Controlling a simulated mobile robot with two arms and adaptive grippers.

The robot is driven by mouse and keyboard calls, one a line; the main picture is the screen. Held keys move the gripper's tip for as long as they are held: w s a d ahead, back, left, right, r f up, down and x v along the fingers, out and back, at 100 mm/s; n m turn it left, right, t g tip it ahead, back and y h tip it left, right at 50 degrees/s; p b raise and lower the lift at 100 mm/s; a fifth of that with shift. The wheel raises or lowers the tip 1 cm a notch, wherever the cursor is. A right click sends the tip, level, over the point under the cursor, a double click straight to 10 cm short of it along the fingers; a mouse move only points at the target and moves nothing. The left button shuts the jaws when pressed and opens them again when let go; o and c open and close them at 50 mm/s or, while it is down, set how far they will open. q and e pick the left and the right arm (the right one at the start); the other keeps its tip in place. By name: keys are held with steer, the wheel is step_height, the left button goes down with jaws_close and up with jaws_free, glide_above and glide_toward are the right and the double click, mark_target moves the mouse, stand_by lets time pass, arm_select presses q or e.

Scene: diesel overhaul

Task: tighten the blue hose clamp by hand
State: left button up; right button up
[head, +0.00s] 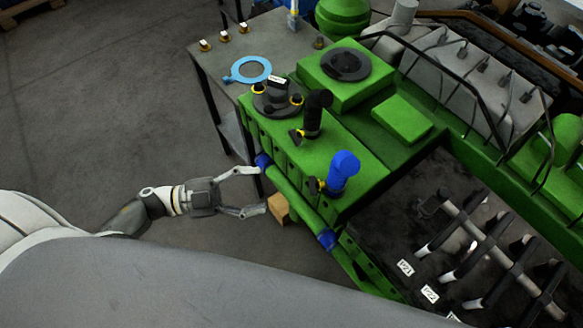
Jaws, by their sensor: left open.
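My left gripper (259,190) is open and empty, its two fingers spread beside the green engine's near side. Its upper fingertip is close to a blue band (263,160) at the far end of a green pipe (290,195); I cannot tell whether they touch. A second blue band (328,239) is at the pipe's near end. A blue elbow hose (343,168) stands on the engine top, with a small dark and yellow fitting (317,185) beside it. I cannot tell for certain which blue part is the hose clamp. My right gripper is not in view.
A grey table (215,62) at the back carries a light-blue ring (250,69) and several small brass fittings. A black elbow (317,112) rises from the engine top. A wooden block (279,207) is below the pipe. The floor at left is clear.

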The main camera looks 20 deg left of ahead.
arm_select(q)
steer(key=w+d+r+n+t+p, duration=0.3)
steer(key=r+n, duration=0.4)
steer(key=n, duration=0.7)
steer(key=n+g+y+p, duration=0.15)
steer(key=n+y, duration=0.35)
steer(key=n, duration=1.9)
glide_toward(311, 186)
steer(key=x, duration=1)
steer(key=shift+f, duration=0.2)
